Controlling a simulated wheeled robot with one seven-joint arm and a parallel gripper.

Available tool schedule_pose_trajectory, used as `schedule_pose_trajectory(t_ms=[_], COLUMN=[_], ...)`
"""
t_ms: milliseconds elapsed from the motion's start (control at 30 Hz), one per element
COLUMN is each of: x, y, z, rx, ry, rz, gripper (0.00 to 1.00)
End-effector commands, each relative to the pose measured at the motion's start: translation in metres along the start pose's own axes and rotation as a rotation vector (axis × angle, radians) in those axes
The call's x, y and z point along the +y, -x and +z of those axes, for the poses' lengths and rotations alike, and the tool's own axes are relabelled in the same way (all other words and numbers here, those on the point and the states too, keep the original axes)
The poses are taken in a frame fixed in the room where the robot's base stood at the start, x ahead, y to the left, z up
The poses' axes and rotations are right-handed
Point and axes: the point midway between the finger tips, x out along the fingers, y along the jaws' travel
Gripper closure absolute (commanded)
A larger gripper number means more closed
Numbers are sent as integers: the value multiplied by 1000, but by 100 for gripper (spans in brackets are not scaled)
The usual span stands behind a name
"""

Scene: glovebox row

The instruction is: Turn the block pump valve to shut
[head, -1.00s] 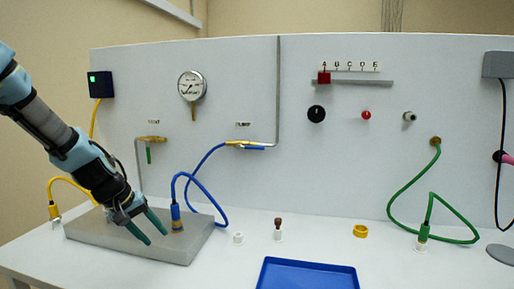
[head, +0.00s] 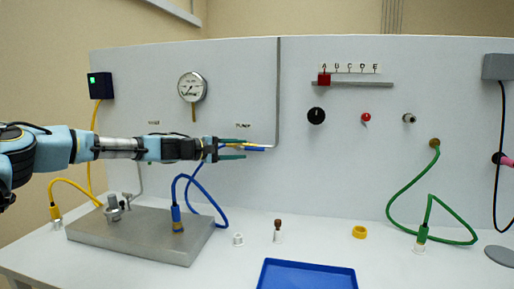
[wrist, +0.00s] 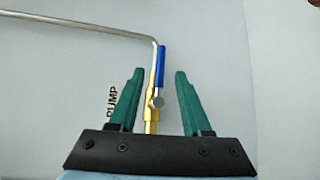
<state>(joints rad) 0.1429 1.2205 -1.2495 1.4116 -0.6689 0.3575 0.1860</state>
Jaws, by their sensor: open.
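The pump valve has a brass body (wrist: 151,112) and a blue lever (wrist: 161,66), on the panel beside the PUMP label. The lever lies roughly in line with the body and the pipe; its end also shows in the head view (head: 256,149). My gripper (head: 246,149) is level in front of the valve, pointing right, and covers most of the brass. In the wrist view my gripper (wrist: 158,76) is open, with one green finger on each side of the lever and visible gaps. Whether the fingers reach its depth is unclear.
A grey block (head: 150,235) with hoses stands below my arm. A blue hose (head: 205,175) hangs below the valve, and a metal pipe (head: 278,90) rises beside it. My arm hides most of the vent valve. A blue tray (head: 308,275) lies at the front.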

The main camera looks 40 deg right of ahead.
Motion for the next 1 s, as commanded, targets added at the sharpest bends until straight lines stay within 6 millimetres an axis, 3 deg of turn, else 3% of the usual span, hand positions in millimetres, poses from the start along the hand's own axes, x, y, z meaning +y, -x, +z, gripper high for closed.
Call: schedule_pose_trajectory(t_ms=[200, 400, 800, 1000], x=[3, 1, -1, -1], y=[-42, -66, -74, -74], z=[1, 0, 0, 0], rx=[0, 1, 1, 1], ry=[1, 0, -1, -1], rz=[-2, -2, -3, -3], gripper=[52, 52, 52, 73])
